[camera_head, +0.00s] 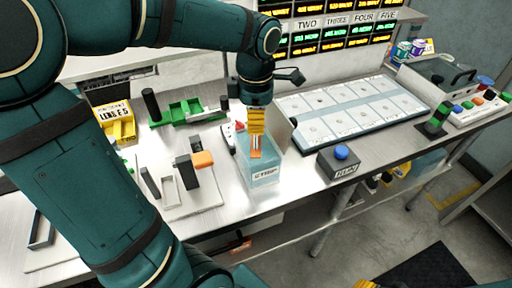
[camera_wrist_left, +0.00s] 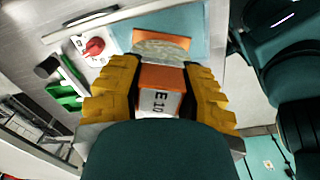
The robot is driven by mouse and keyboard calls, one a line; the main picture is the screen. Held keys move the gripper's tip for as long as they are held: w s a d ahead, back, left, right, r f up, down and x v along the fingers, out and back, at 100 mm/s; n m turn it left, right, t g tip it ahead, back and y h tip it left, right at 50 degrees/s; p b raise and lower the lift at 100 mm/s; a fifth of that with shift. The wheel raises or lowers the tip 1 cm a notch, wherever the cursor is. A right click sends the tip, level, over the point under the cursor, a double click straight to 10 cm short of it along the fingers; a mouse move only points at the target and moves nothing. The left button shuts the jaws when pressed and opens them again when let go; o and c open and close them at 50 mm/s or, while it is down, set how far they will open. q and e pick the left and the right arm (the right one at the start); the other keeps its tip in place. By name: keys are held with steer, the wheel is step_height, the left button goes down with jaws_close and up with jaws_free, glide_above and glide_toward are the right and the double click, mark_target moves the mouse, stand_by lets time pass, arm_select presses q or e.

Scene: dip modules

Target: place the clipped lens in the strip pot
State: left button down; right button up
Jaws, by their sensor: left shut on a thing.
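My left gripper (camera_head: 256,132) points down over the strip pot, a light-blue box (camera_head: 264,178) labelled STRIP on the bench. Its yellow fingers, also in the left wrist view (camera_wrist_left: 160,88), are shut on an orange clip (camera_wrist_left: 161,77) with a white label reading E 1.0. The clip holds a round, pale lens (camera_wrist_left: 160,48) beyond the fingertips, against the blue of the pot. In the head view the orange clip (camera_head: 256,152) shows at the pot's opening; I cannot tell how far inside the lens is. A yellow bit of my right gripper (camera_head: 365,284) shows at the bottom edge; its jaws are cut off.
A black box with a blue button (camera_head: 341,153) stands right of the pot. A white panel of cells (camera_head: 350,108) lies behind. A fixture with an orange block (camera_head: 202,159) stands left, a green rack (camera_head: 184,112) and yellow lens bin (camera_head: 117,124) farther back. A red-knobbed device (camera_wrist_left: 95,47) is beside the pot.

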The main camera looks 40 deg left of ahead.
mark_target(256, 142)
arm_select(q)
steer(key=shift+f+b, duration=0.95)
steer(key=shift+f, duration=3.05)
steer(key=shift+f, duration=0.1)
steer(key=shift+f, duration=0.1)
steer(key=c, duration=0.7)
jaws_free()
steer(key=shift+r, duration=0.4)
step_height(256, 142, up, 12)
steer(key=p, duration=0.3)
steer(key=shift+d+f, duration=0.1)
steer(key=shift+f, duration=0.05)
